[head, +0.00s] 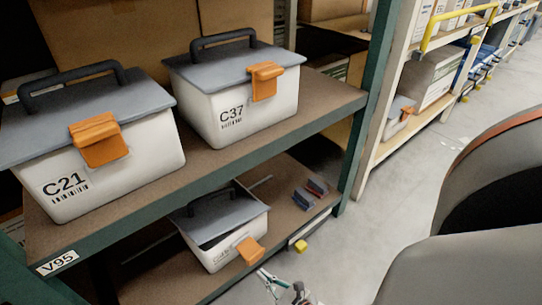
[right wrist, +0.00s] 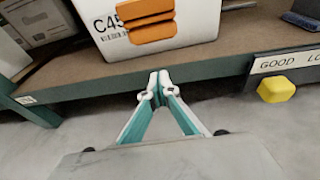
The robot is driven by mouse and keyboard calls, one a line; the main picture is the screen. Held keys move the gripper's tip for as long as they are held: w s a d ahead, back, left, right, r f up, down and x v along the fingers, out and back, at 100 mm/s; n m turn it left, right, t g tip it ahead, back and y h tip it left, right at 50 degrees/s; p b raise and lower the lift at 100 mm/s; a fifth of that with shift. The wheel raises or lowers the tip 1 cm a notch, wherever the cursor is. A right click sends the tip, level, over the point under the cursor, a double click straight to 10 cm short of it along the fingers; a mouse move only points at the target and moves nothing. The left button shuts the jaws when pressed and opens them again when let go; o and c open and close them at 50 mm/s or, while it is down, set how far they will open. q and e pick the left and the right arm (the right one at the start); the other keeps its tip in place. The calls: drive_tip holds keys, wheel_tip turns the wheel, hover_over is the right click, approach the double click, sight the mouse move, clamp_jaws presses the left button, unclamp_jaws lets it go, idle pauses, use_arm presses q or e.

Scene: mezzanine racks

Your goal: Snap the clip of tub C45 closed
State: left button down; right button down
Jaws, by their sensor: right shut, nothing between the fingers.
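Tub C45 (head: 208,257) is a white tub with a grey lid (head: 222,217) and dark handle, on the lower shelf. A dark gap shows under the lid's front edge. Its orange clip (head: 250,251) sticks out from the front, swung away from the lid. In the right wrist view, the tub's label and front wall (right wrist: 190,28) show, with the orange clip (right wrist: 152,32) in front; the lid is out of frame. My right gripper (right wrist: 158,80) is shut and empty, with its tips below and in front of the clip, apart from it. My left gripper is not in view.
Tubs C21 (head: 150,155) and C37 (head: 205,110), with orange clips against their fronts, stand on the shelf above. The shelf edge with a yellow knob (right wrist: 276,90) runs just beyond my right gripper. Small dark boxes (head: 311,192) lie right of C45. The aisle floor (head: 400,190) is clear.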

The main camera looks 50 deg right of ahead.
sight(250, 250)
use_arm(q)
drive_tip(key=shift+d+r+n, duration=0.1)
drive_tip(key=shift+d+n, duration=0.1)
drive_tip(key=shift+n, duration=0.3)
use_arm(e)
drive_tip(key=shift+w+d+r, duration=0.1)
drive_tip(key=shift+w+r, duration=0.35)
drive_tip(key=shift+r, duration=0.45)
drive_tip(key=shift+w+d+r, duration=0.1)
drive_tip(key=shift+w+r, duration=0.3)
drive_tip(key=shift+r, duration=0.45)
